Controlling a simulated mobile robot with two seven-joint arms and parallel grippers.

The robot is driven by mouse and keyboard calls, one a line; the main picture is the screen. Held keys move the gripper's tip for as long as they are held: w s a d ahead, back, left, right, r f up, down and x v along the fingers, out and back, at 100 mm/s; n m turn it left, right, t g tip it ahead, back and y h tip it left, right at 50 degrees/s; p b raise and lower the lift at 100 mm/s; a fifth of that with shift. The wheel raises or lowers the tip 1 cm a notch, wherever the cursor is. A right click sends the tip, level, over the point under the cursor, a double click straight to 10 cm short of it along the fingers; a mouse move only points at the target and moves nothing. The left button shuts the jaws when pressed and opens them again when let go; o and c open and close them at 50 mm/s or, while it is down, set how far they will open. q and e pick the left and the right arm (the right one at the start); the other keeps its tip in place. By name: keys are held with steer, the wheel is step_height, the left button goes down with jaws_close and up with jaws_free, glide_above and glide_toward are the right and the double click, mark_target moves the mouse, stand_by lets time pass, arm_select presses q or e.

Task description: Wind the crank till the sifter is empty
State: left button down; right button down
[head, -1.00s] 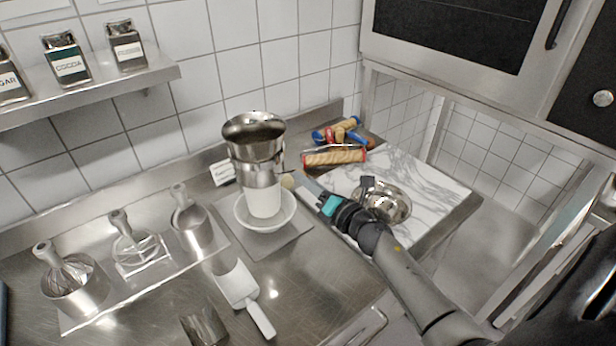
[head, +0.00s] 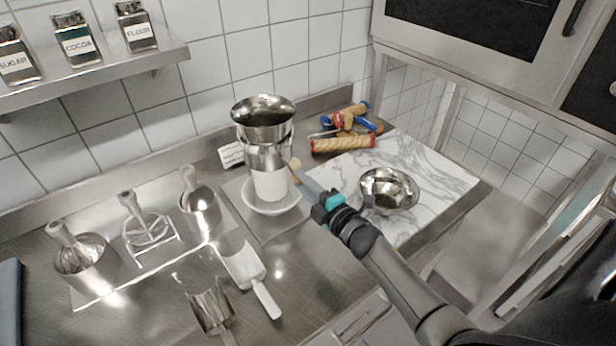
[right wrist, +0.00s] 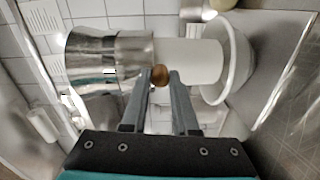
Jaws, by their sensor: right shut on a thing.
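The metal sifter (head: 264,118) stands upright, with its wide open top above a white column (head: 270,185) and a white bowl (head: 285,208). It lies sideways across the right wrist view (right wrist: 95,65). The crank's round wooden knob (right wrist: 160,75) is at the sifter's side, and it shows small in the head view (head: 295,164). My right gripper (right wrist: 159,82) is shut on the crank knob, with its fingertips on either side of it. In the head view my right gripper (head: 301,174) reaches in from the lower right. The sifter's contents cannot be made out. My left gripper is not in view.
A metal bowl (head: 389,191) sits on the marble board (head: 440,165), right of my arm. Rolling pins (head: 342,144) lie behind it. A white scoop (head: 245,268) lies in front of the sifter. Utensils in holders (head: 140,230) stand left. Labelled jars (head: 77,42) are on the shelf.

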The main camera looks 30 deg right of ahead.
steer(key=shift+s+a+f+m+p, duration=0.15)
steer(key=shift+a+m, duration=0.2)
steer(key=shift+m, duration=0.35)
steer(key=shift+w+a+m+p, duration=0.1)
steer(key=shift+a+m+p, duration=0.2)
steer(key=shift+m, duration=0.4)
steer(key=shift+s+a+f+m+p, duration=0.1)
steer(key=shift+a+m, duration=0.3)
steer(key=shift+m, duration=0.3)
steer(key=c, duration=0.7)
jaws_free()
steer(key=s, duration=0.5)
steer(key=s+d, duration=0.1)
steer(key=s, duration=0.4)
steer(key=s+b, duration=0.1)
steer(key=s, duration=0.4)
steer(key=shift+d+r, duration=0.15)
steer(key=shift+r, duration=0.05)
